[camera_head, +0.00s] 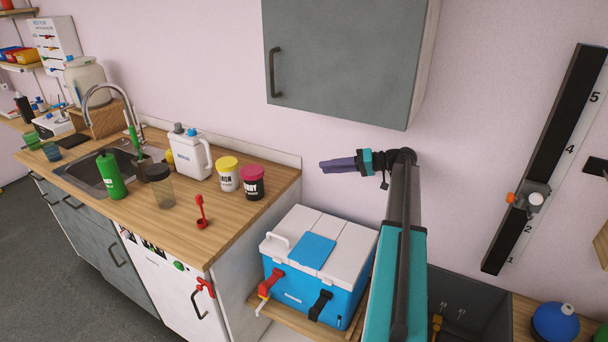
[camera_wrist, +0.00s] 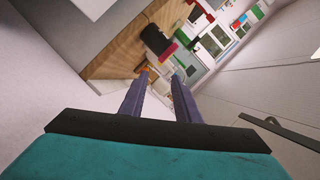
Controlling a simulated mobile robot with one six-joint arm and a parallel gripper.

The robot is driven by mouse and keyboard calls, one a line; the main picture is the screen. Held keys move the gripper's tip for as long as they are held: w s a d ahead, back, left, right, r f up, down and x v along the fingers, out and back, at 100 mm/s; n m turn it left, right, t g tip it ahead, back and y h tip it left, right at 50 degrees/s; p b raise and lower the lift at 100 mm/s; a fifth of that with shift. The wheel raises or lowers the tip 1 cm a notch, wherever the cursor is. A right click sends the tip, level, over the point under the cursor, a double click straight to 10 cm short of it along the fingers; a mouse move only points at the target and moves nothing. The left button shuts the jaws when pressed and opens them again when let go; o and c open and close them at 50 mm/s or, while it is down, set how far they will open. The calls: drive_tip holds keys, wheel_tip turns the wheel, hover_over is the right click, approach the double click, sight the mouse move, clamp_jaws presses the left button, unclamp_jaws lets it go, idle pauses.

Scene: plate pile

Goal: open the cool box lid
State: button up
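The cool box (camera_head: 306,290) is blue with a white lid (camera_head: 341,243). It sits low, right of the counter. The lid lies flat on the box and looks closed. On the front are a red latch (camera_head: 271,281) and a black latch (camera_head: 320,305); I cannot tell whether either is fastened. My gripper (camera_head: 322,167) is well above the box, near the wall, pointing left. In the wrist view its two purple fingers (camera_wrist: 162,77) are apart with nothing between them.
The box stands on a wooden surface (camera_head: 289,316). The wooden counter (camera_head: 180,232) on the left holds a white jug (camera_head: 190,155), a yellow-lidded tub (camera_head: 228,178) and a red-lidded tub (camera_head: 252,185). A grey wall cabinet (camera_head: 345,60) hangs above my gripper. My arm passes right of the box.

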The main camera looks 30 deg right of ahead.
drive_tip(key=shift+b+v, duration=0.45)
drive_tip(key=shift+v, duration=1.65)
